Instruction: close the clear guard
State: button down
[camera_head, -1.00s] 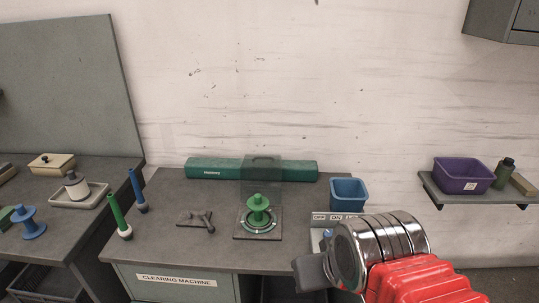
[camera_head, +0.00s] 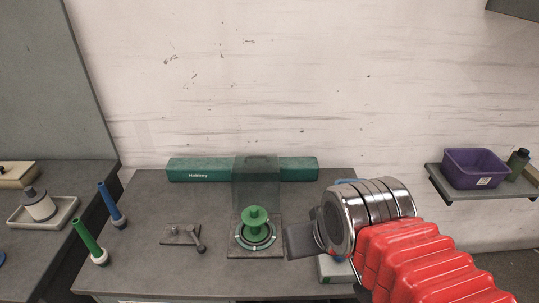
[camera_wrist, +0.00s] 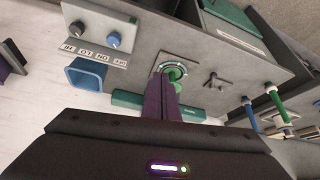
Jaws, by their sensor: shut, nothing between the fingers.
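The clear guard (camera_head: 256,182) is a see-through panel standing upright behind the winder, in front of the long green box. The guard is raised, so the spool is uncovered. My gripper (camera_head: 297,241) is just right of the winder plate in the head view, shut and empty. In the wrist view its dark purple fingers (camera_wrist: 162,95) lie together, overlapping part of the green spool (camera_wrist: 176,72). I cannot make out the guard clearly there.
A long green box (camera_head: 200,170) lies along the table's back. A lever plate (camera_head: 182,235) is left of the winder, then green (camera_head: 86,238) and blue (camera_head: 109,203) spindles. A blue bin (camera_wrist: 87,75) and a knob panel (camera_wrist: 105,32) are also near. A purple bin (camera_head: 474,168) is on the shelf.

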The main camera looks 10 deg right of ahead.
jog(key=shift+w+d, duration=0.1)
dwell(0.3)
jog(key=w+r+m+g+y, duration=0.2)
jog(key=w+m+y, duration=0.5)
jog(key=w, duration=1.9)
jog(key=w+d+f+m+y, duration=0.1)
jog(key=w+d+f+m, duration=0.2)
jog(key=w, duration=0.4)
jog(key=w+d+f+m+t+y, duration=0.1)
jog(key=w+d+f+m+y, duration=0.1)
jog(key=w+d+f+m, duration=0.2)
jog(key=w+d+f+m+y, duration=0.1)
jog(key=w+d+f+m, duration=0.2)
jog(key=w+d+f, duration=0.3)
jog(key=shift+w+d+f+m+t, duration=0.15)
jog(key=shift+w+f, duration=0.2)
jog(key=shift+w, duration=0.25)
jog(key=shift+w+a+f+m+t, duration=0.1)
jog(key=shift+w+f, duration=0.3)
jog(key=shift+w, duration=0.2)
jog(key=shift+w+d+f+m+t, duration=0.15)
jog(key=shift+w+f, duration=0.2)
jog(key=shift+w, duration=0.25)
jog(key=shift+a, duration=0.15)
jog(key=x, duration=1)
jog(key=shift+s, duration=0.1)
